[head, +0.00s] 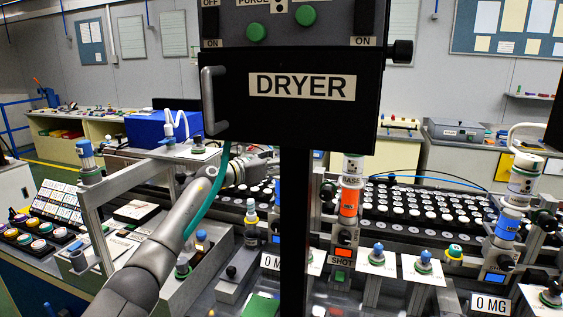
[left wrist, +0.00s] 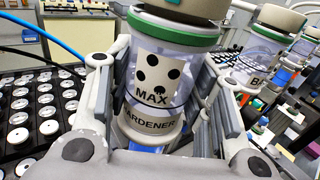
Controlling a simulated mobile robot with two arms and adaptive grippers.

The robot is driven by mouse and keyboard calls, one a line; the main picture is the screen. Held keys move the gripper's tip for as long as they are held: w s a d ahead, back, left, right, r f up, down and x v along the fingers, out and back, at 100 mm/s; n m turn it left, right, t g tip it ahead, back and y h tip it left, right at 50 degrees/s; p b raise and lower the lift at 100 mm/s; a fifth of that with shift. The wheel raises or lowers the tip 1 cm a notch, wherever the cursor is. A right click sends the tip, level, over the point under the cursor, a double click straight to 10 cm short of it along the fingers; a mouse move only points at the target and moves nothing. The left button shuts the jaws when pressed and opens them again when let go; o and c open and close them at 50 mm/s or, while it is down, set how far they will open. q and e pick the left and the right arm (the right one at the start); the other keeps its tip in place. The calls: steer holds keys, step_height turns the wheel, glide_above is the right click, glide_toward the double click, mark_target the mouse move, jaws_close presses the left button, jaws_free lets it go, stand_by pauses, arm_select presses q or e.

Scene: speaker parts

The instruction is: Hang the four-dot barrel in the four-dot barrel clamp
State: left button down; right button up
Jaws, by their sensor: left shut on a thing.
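In the left wrist view, my left gripper (left wrist: 158,98) has its fingers on both sides of a clear barrel with a green-and-cream cap and black dots. This is the four-dot barrel (left wrist: 157,72), labelled MAX and HARDENER. It leans slightly in the picture, and whether a clamp touches it cannot be told. In the head view, my left arm reaches in behind the DRYER post, which hides the gripper and barrel. I cannot pick out the four-dot clamp. My right gripper is not in view.
The DRYER box (head: 300,110) and its dark post (head: 294,230) block the middle. An orange-filled barrel (head: 349,203) and a blue-filled barrel (head: 507,228) stand upright to the right. Racks of white-topped parts (head: 430,212) lie behind. A grey frame (head: 95,225) stands at left.

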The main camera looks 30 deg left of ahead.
arm_select(q)
steer(key=c, duration=0.6)
jaws_free()
steer(key=shift+f, duration=0.15)
steer(key=shift+s, duration=0.1)
steer(key=v, duration=1.2)
